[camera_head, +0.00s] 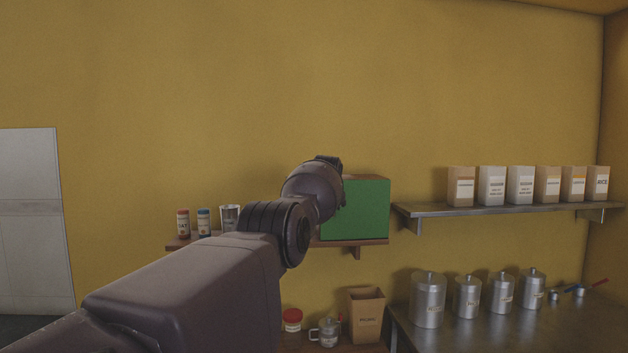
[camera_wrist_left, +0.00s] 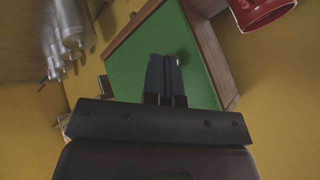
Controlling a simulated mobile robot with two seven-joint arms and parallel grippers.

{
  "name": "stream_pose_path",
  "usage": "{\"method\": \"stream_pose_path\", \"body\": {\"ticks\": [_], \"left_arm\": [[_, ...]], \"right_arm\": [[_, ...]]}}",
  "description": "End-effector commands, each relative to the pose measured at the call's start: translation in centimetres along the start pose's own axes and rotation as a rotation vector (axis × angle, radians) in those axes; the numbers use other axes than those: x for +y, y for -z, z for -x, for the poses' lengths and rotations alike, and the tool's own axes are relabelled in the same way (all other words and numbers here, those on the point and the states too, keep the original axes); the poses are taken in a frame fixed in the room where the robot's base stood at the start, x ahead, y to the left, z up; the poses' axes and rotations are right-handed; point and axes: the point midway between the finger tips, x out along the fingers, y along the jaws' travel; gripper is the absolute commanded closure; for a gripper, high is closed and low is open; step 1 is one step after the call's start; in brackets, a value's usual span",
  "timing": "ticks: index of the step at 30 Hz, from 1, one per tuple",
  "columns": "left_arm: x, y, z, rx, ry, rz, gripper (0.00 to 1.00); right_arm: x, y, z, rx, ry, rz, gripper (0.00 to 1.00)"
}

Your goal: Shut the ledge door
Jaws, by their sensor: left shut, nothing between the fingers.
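The ledge door is a green panel (camera_wrist_left: 135,60) with a small round knob (camera_wrist_left: 181,54), seen close in the left wrist view between brown wooden edges. In the head view the green cabinet (camera_head: 362,208) sits on the wooden ledge (camera_head: 345,243), its left part hidden behind my arm. I cannot tell how far the door stands open. My left gripper (camera_wrist_left: 166,76) is shut and empty, its fingertips in front of the green panel beside the knob. I cannot tell whether they touch it. The fingers are hidden in the head view. My right gripper is not in view.
Small jars (camera_head: 183,223) and a metal cup (camera_head: 229,217) stand left on the ledge. A red-lidded jar (camera_head: 292,320) and a paper bag (camera_head: 366,315) are below. Steel canisters (camera_head: 428,300) stand on the right counter (camera_head: 480,330), under a shelf (camera_head: 500,209) of packages.

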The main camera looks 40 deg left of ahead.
Motion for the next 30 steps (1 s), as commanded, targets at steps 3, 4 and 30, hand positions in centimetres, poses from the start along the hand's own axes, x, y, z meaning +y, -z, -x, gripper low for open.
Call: {"method": "stream_pose_path", "body": {"ticks": [3,4,30], "left_arm": [[-0.7,0.2,1.6,0.007,0.005,0.003,1.00],[-0.8,0.2,1.7,0.006,0.005,0.003,1.00],[-2.5,-1.3,8.9,0.004,0.003,0.001,1.00]], "right_arm": [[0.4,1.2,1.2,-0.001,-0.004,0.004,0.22],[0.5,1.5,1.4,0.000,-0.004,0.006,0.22],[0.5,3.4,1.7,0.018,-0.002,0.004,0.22]]}}
